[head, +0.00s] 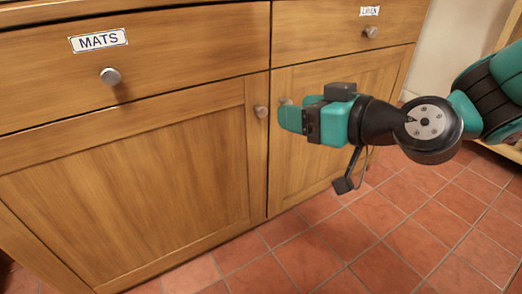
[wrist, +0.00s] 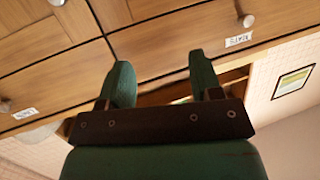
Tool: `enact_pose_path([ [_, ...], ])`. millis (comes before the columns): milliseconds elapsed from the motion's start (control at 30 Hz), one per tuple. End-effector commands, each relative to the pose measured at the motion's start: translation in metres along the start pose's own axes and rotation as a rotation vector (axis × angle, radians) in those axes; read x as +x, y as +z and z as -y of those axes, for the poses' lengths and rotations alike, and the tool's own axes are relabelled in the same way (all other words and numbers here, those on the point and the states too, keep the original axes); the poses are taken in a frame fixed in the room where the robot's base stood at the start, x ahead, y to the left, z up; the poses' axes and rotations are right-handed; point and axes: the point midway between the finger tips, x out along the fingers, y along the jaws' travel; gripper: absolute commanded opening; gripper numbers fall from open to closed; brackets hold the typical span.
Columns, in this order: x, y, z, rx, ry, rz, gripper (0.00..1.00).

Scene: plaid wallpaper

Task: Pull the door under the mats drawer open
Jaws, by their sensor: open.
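The wooden door (head: 140,180) under the drawer labelled MATS (head: 98,40) is shut. Its round metal knob (head: 261,111) is near its upper right edge in the head view. My gripper (head: 284,118) is open and empty, just right of that knob and apart from it in the picture; the depth gap is hard to judge. In the wrist view, the fingers (wrist: 161,72) are spread with nothing between them. The MATS label (wrist: 238,40) shows upside down at upper right there, and I cannot make out the mats door's knob.
The linen drawer's label (head: 369,11) is at upper right. The linen door (head: 305,165) is shut, its knob (head: 286,101) partly behind my gripper. The mats drawer knob (head: 110,76) is above the mats door. The tiled floor (head: 390,230) in front is clear.

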Motion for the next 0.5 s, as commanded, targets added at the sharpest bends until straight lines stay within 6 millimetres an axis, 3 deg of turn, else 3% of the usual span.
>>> enact_pose_path([
  [33,0.014,0.04,-0.011,-0.005,0.032,-0.04,0.59],
  [200,0.032,0.081,-0.038,-0.034,0.149,-0.165,0.59],
  [333,0.037,0.097,-0.052,-0.047,0.214,-0.219,0.59],
  [500,0.041,0.098,-0.059,-0.055,0.249,-0.245,0.59],
])
